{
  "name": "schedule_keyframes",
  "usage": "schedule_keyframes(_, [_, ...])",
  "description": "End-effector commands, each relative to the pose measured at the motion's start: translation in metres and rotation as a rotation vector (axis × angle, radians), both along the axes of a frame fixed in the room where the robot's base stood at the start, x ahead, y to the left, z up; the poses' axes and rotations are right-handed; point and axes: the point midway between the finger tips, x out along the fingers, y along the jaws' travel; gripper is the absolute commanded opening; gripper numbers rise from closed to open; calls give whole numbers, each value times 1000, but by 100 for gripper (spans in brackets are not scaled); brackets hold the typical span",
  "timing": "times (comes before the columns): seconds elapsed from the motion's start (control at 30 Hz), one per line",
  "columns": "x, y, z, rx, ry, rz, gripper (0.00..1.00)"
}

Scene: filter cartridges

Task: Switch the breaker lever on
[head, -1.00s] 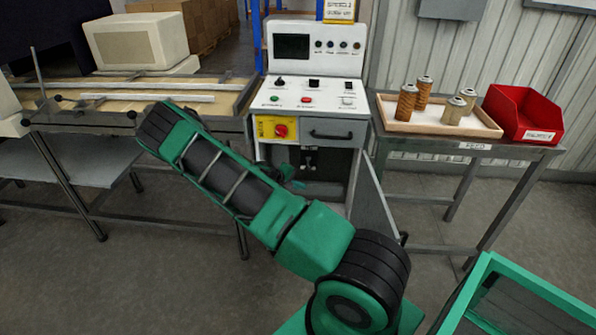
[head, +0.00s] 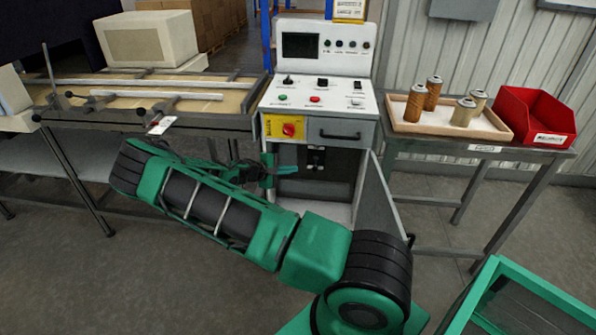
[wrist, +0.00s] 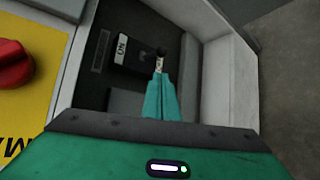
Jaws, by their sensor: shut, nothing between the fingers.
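The breaker (head: 316,158) is a dark unit inside the open compartment at the front of the white control cabinet. In the wrist view its black block (wrist: 128,50) carries a white label reading ON. The lever (wrist: 162,50) shows as a dark knob with a pale stem just past my fingertips. My gripper (wrist: 160,75) is shut, its teal fingers together and empty, pointing at the lever. Whether the tips touch it I cannot tell. In the head view my gripper (head: 288,169) is at the compartment's opening, left of the breaker.
The compartment door (head: 376,200) hangs open at the right. A yellow panel with a red rotary switch (head: 289,130) sits above left of the opening. A tray (head: 500,136) with several filter cartridges and a red bin (head: 535,118) stand on the right table.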

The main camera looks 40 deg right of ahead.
Motion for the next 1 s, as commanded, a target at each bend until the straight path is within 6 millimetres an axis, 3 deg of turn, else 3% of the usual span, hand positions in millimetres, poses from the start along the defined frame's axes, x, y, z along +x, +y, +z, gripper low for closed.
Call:
schedule_keyframes(0.5, [-3, -72, -33, -1, 1, -3, 0])
schedule_keyframes(0.7, [-2, -84, -38, -1, 0, 0, 0])
schedule_keyframes(1.0, [-2, -85, -39, 0, 0, 0, 0])
